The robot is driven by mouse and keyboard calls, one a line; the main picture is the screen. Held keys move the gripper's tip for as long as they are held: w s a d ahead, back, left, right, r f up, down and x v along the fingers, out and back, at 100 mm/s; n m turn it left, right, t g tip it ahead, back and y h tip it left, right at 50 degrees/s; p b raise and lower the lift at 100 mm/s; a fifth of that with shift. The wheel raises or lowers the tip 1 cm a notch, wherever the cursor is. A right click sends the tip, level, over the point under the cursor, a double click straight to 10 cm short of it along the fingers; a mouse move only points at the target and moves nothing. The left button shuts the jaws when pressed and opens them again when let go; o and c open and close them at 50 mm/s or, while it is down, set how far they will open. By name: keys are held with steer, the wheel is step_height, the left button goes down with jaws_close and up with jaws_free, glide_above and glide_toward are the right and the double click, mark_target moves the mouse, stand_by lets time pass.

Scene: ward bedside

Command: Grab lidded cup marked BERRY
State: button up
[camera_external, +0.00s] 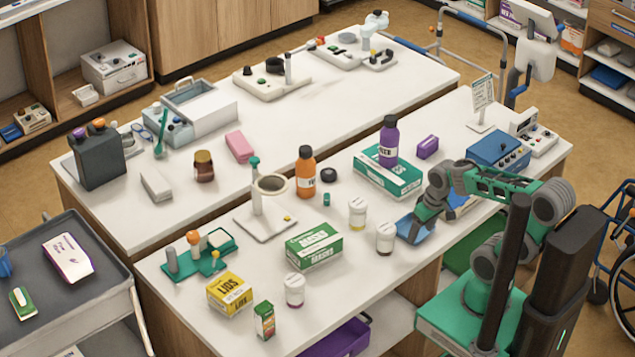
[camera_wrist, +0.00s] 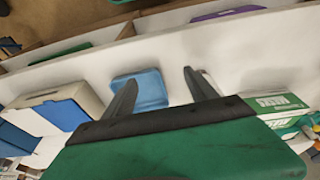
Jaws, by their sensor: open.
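Three small white-lidded cups stand upright on the near counter. One (camera_external: 357,214) has a yellowish lower part, one (camera_external: 385,238) a dark lower part, and one (camera_external: 295,290) a purplish lower part. Their lettering is too small to read, so I cannot tell which is marked BERRY. My gripper (camera_external: 414,232) points down over a blue tray, right of the dark cup and apart from it. In the wrist view my gripper (camera_wrist: 160,77) has its fingers spread with nothing between them. A white sliver beside the right finger there is unclear.
The blue tray (camera_wrist: 150,90) lies below my fingers. A green-and-white box (camera_external: 315,247) stands between the cups; a teal box (camera_external: 388,176) with a purple bottle (camera_external: 389,141) is behind. An orange bottle (camera_external: 306,172) stands upright.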

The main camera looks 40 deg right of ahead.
steer(key=shift+o, duration=1)
